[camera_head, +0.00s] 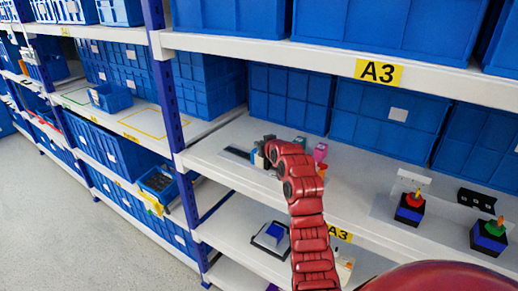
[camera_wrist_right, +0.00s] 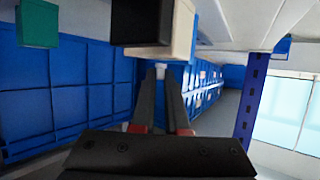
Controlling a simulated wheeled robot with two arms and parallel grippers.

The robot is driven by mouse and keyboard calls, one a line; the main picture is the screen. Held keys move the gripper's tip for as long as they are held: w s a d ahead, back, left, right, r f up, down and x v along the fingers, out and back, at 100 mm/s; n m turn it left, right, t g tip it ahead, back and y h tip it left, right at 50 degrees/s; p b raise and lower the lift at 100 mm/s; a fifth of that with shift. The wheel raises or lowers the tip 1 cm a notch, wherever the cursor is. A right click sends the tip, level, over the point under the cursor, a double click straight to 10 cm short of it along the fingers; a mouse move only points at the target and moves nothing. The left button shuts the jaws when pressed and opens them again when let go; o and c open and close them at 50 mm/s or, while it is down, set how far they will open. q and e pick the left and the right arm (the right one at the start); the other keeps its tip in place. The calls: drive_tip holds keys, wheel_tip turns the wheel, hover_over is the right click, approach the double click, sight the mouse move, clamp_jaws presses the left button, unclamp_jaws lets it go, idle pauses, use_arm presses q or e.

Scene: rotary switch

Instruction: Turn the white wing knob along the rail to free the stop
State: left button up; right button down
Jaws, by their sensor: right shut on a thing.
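My right gripper (camera_head: 266,150) is at the shelf by a small cluster of devices, its fingers partly hidden by my red arm. In the right wrist view its dark fingers (camera_wrist_right: 160,78) come together just below a beige block (camera_wrist_right: 182,32) with a black part (camera_wrist_right: 141,22) beside it. A small pale piece (camera_wrist_right: 160,71), which looks like the white wing knob, sits between the fingertips. The knob is hidden in the head view, and its angle, the rail and the stop cannot be made out. My left gripper is not in view.
A green block (camera_head: 300,142) and a pink one (camera_head: 320,152) stand right of my gripper. Devices with red (camera_head: 411,202) and green (camera_head: 490,234) tops stand farther right. Blue bins (camera_head: 385,118) line the back. An upper shelf edge (camera_head: 330,60) is above.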

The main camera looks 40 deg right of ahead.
drive_tip(key=n+y+b, duration=0.1)
drive_tip(key=b, duration=0.1)
drive_tip(key=n+y+b, duration=0.1)
drive_tip(key=y+b, duration=0.1)
drive_tip(key=b, duration=0.1)
drive_tip(key=d+n+y+b, duration=0.1)
drive_tip(key=n+b, duration=0.1)
drive_tip(key=b, duration=0.1)
drive_tip(key=shift+f+y, duration=0.25)
drive_tip(key=shift+y, duration=0.05)
drive_tip(key=shift+d+r+n+y+b, duration=0.1)
drive_tip(key=shift+r+n+y+b, duration=0.1)
drive_tip(key=shift+n+y+b, duration=0.65)
drive_tip(key=shift+y, duration=0.25)
drive_tip(key=shift+d+n+g+y+b, duration=0.1)
drive_tip(key=shift+n+g+y+b, duration=0.3)
drive_tip(key=shift+n+y+b, duration=0.35)
drive_tip(key=shift+f, duration=0.1)
drive_tip(key=c, duration=0.9)
unclamp_jaws()
drive_tip(key=shift+w, duration=0.1)
